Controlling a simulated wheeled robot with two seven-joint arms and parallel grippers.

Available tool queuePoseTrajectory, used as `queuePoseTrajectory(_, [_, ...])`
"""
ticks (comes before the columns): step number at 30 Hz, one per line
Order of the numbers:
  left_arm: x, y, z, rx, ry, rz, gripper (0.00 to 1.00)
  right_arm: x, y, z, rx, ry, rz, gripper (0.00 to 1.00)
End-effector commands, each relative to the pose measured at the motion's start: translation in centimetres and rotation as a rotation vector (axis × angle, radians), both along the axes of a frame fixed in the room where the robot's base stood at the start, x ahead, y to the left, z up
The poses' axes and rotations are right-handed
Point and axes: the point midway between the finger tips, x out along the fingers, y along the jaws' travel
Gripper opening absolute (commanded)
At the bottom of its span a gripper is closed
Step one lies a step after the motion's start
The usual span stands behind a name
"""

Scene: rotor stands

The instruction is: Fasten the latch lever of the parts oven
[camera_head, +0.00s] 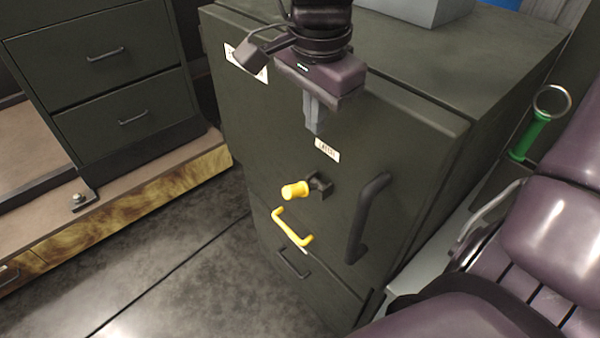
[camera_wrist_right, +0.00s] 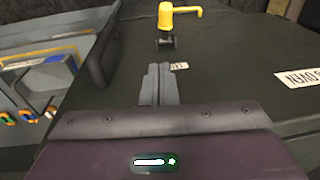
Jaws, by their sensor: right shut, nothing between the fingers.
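The parts oven (camera_head: 270,120) is a dark green cabinet with a door facing me. Its latch lever (camera_head: 295,190) shows a yellow knob on a dark bracket at mid-door, pointing out to the left. It also shows at the top of the right wrist view (camera_wrist_right: 165,16). My right gripper (camera_head: 315,128) is shut and empty, pointing down in front of the door, above the lever and apart from it. In the right wrist view its closed fingers (camera_wrist_right: 159,80) point toward the lever's bracket. My left gripper is not in view.
A yellow bar handle (camera_head: 292,228) sits just below the knob, apart from it in the head view. A dark door handle (camera_head: 367,218) stands out to the right. A drawer cabinet (camera_head: 105,85) is at left. A green-handled ring (camera_head: 530,135) is at right. Floor (camera_head: 190,270) at front left is clear.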

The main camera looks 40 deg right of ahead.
Motion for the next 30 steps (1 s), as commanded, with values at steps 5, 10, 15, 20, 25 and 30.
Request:
queuePoseTrajectory(5, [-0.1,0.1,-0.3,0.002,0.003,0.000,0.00,0.0,0.0,-0.3,0.000,0.001,0.000,0.00])
queuePoseTrajectory(10, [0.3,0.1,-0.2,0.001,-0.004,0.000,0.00,0.0,0.0,-0.3,0.000,0.001,0.000,0.00])
queuePoseTrajectory(15, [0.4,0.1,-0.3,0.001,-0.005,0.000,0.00,0.1,-0.1,-1.2,0.001,0.004,0.001,0.00])
queuePoseTrajectory(20, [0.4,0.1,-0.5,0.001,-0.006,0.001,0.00,0.3,-0.3,-3.8,0.002,0.007,0.001,0.00])
queuePoseTrajectory(25, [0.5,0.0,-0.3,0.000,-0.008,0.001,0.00,0.7,-0.6,-7.4,0.003,0.008,0.001,0.00])
queuePoseTrajectory(30, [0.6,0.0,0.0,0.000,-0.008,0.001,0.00,1.1,-0.7,-10.7,0.000,0.007,0.000,0.00])
